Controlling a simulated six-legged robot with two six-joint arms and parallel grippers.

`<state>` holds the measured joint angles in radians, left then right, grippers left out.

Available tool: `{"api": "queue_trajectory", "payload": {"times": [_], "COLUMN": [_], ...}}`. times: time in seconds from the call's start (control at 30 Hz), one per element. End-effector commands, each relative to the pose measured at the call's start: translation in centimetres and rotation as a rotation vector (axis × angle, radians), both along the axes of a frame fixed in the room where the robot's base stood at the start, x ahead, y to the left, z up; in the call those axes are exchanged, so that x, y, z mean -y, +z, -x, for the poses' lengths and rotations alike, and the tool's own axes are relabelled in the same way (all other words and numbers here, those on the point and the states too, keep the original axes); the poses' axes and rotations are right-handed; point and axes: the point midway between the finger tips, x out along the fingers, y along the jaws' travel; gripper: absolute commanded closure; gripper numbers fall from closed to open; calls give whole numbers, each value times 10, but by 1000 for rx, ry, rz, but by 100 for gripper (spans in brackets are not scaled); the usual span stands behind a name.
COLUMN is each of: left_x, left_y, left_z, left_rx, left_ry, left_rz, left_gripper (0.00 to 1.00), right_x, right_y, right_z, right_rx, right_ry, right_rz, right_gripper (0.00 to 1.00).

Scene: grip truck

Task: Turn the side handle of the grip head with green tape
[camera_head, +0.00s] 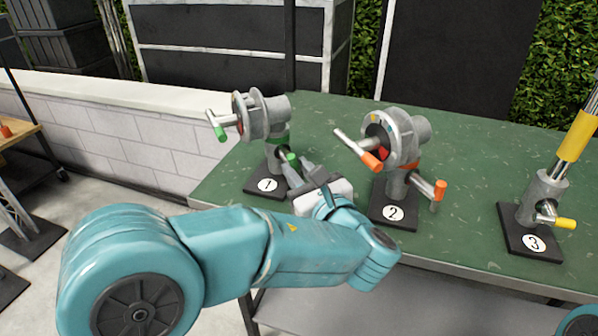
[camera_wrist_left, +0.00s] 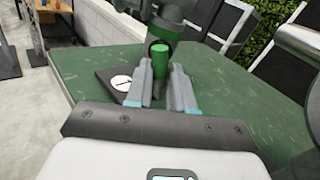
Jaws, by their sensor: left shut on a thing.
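The grip head with green tape (camera_head: 262,118) stands on a black base marked 1 at the left of the green table. It has a T-handle with a green end at its upper left. Its side handle, with a green tip (camera_head: 291,158), points down toward my left gripper (camera_head: 300,172). In the left wrist view the green side handle (camera_wrist_left: 160,62) is between the two fingers of my left gripper (camera_wrist_left: 161,85), which is shut on it. The handle's metal shaft is mostly hidden. My right gripper is not in view.
The orange-taped grip head (camera_head: 402,140) on base 2 stands close to the right of my left gripper. A yellow-taped post (camera_head: 575,135) is on base 3 farther right. The green table (camera_head: 470,160) is clear between bases 2 and 3. A white block wall (camera_head: 120,140) is at the left.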

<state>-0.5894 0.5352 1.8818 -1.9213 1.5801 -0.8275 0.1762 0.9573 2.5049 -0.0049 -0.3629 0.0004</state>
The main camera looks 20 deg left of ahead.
Motion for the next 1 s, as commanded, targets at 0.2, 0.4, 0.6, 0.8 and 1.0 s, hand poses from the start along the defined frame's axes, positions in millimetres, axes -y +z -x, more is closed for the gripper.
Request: {"api": "queue_trajectory", "payload": {"times": [0.2,0.4,0.6,0.8,1.0], "left_x": [0,1,0,0,1], "left_y": [-3,-5,-5,-6,-6], "left_z": [0,0,0,0,0], "left_rx": [64,172,302,432,561], "left_ry": [-1,-2,0,-1,0], "left_rz": [68,184,324,464,602], "left_gripper": [100,100,100,100,100], "right_x": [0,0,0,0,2], "right_y": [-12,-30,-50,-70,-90], "right_z": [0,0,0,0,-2], "right_rx": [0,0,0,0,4], "right_ry": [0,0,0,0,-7], "right_rz": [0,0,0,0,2], "right_gripper": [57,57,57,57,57]}}
